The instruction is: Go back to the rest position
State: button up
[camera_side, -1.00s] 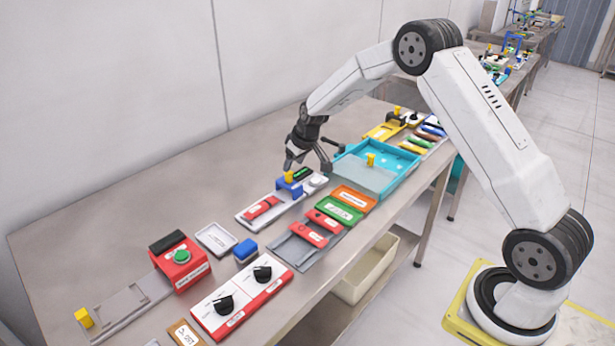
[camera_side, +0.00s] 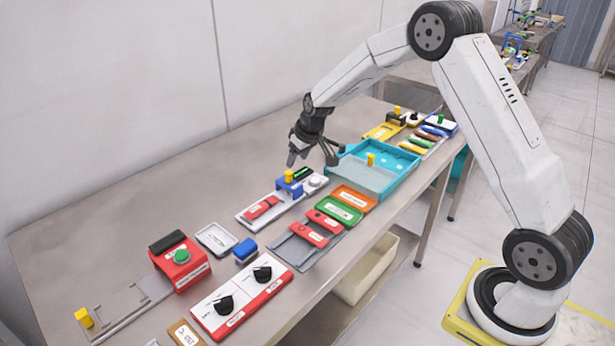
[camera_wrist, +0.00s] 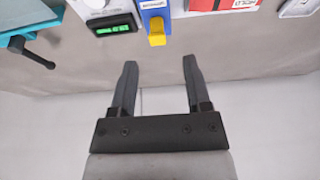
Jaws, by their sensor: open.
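My gripper (camera_side: 312,162) is open and empty in the side view. It hangs in the air above the blue block with a yellow knob (camera_side: 288,178) and the small green display beside it. In the wrist view my gripper (camera_wrist: 160,75) shows two parted dark fingers with nothing between them. The yellow knob (camera_wrist: 157,38) on its blue holder stands just beyond the fingers, apart from them. The green display (camera_wrist: 113,28) is to its left.
A teal tray (camera_side: 408,182) lies right of my gripper. Red, green and orange labelled plates (camera_side: 338,209) lie in front. A red box with a green button (camera_side: 182,260) and a panel with black knobs (camera_side: 242,300) stand front left. The back of the table is bare.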

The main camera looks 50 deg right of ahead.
jog(key=s+a, duration=0.3)
jog(key=s, duration=0.6)
jog(key=s+a+r+g, duration=0.1)
jog(key=s+a, duration=0.3)
jog(key=s, duration=0.5)
jog(key=s+a, duration=0.4)
jog(key=s, duration=0.5)
jog(key=shift+s+a+r+g, duration=0.2)
jog(key=shift+a+r+g, duration=0.05)
jog(key=shift+r+g, duration=0.15)
